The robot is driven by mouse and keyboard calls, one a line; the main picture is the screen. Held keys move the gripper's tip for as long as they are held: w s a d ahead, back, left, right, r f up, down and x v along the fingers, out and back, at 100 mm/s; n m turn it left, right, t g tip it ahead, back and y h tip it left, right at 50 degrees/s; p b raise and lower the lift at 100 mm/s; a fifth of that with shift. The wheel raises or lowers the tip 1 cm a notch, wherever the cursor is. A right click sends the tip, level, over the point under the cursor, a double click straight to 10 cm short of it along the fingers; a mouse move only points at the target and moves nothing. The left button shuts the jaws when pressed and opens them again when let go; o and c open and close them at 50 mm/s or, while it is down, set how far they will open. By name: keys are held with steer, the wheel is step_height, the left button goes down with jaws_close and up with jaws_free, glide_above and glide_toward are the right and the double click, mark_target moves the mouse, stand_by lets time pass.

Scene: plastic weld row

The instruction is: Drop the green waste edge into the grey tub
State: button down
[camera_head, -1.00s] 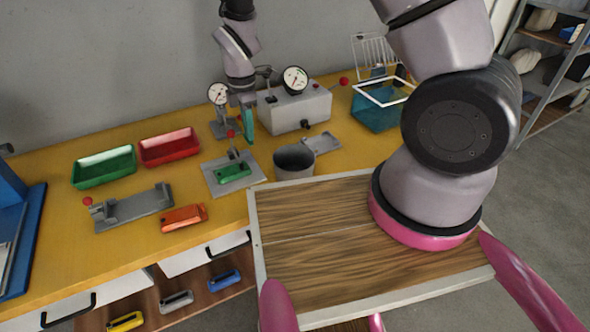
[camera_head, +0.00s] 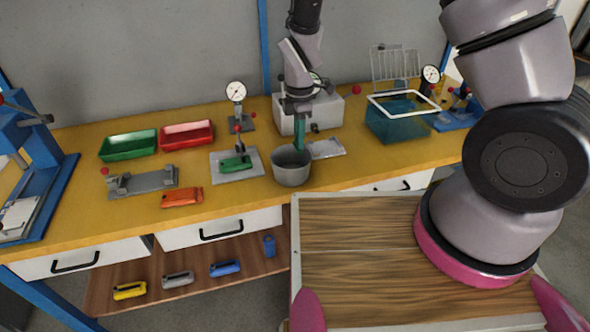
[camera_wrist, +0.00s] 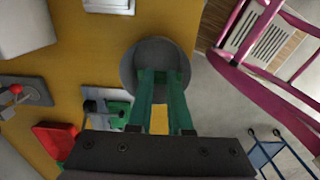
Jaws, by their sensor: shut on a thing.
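The grey tub (camera_head: 291,170) is a round, open pot on the yellow bench. It also shows in the wrist view (camera_wrist: 128,70), below my gripper. My gripper (camera_head: 301,149) points down over the tub, with its green fingers in front of the opening in the wrist view (camera_wrist: 160,78). It is shut on the green waste edge, which I cannot clearly tell apart from the similarly green fingers. How far the tips are above or inside the rim is unclear. A green part (camera_head: 236,163) sits in a grey fixture left of the tub.
A dial gauge (camera_head: 236,92) and a grey box (camera_head: 330,108) stand behind the tub. A green tray (camera_head: 129,146) and a red tray (camera_head: 187,136) lie left. A teal bin (camera_head: 400,122) stands right. My wooden deck is in front.

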steer(key=shift+f, duration=1.25)
steer(key=c, duration=0.8)
jaws_free()
steer(key=shift+o, duration=0.2)
step_height(320, 180, up, 11)
steer(key=shift+f, duration=0.1)
